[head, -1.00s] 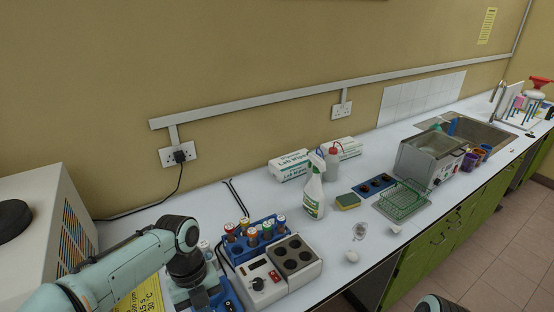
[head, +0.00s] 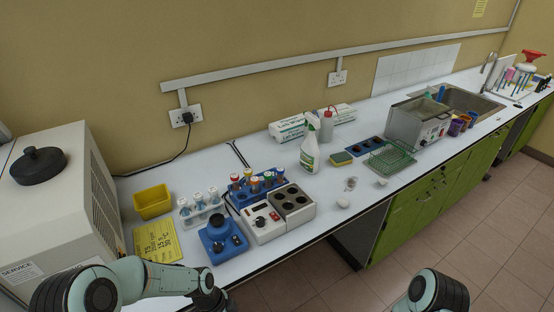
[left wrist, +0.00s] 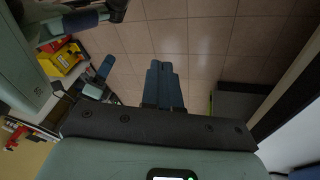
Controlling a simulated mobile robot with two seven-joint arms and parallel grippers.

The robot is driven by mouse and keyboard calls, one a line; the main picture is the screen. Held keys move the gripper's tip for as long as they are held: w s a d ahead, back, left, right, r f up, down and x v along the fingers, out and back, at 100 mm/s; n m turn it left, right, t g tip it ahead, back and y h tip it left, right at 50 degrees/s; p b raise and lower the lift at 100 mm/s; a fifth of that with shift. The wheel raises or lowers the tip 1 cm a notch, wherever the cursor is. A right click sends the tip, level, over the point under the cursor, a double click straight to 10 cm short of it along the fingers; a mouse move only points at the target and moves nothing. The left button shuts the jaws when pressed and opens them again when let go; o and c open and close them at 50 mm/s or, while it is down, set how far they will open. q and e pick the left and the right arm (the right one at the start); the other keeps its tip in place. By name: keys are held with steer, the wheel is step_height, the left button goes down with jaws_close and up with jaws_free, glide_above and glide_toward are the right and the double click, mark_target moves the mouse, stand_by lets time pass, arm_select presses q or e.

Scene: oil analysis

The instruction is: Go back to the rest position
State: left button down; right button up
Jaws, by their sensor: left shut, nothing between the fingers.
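My left arm (head: 150,277) comes in at the bottom left of the head view, in front of the bench's near edge. Its gripper is mostly cut off or hidden there. In the left wrist view my left gripper (left wrist: 165,68) has its two blue-grey fingers together with nothing between them, with floor tiles behind. Part of my right arm (head: 436,292) shows at the bottom edge of the head view; its gripper is not seen there.
The white bench (head: 290,237) holds a blue mixer (head: 222,240), a block heater (head: 262,222), a tube rack (head: 204,215), a yellow box (head: 153,201), a spray bottle (head: 310,152) and a water bath (head: 417,125). A centrifuge (head: 55,185) stands left. Floor in front is clear.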

arm_select(q)
steer(key=s+f+n+t, duration=0.1)
steer(key=s+f+n, duration=1.4)
steer(key=n, duration=0.4)
steer(key=shift+s+d+f+t, duration=0.15)
steer(key=shift+f+t, duration=0.15)
steer(key=shift+f, duration=0.55)
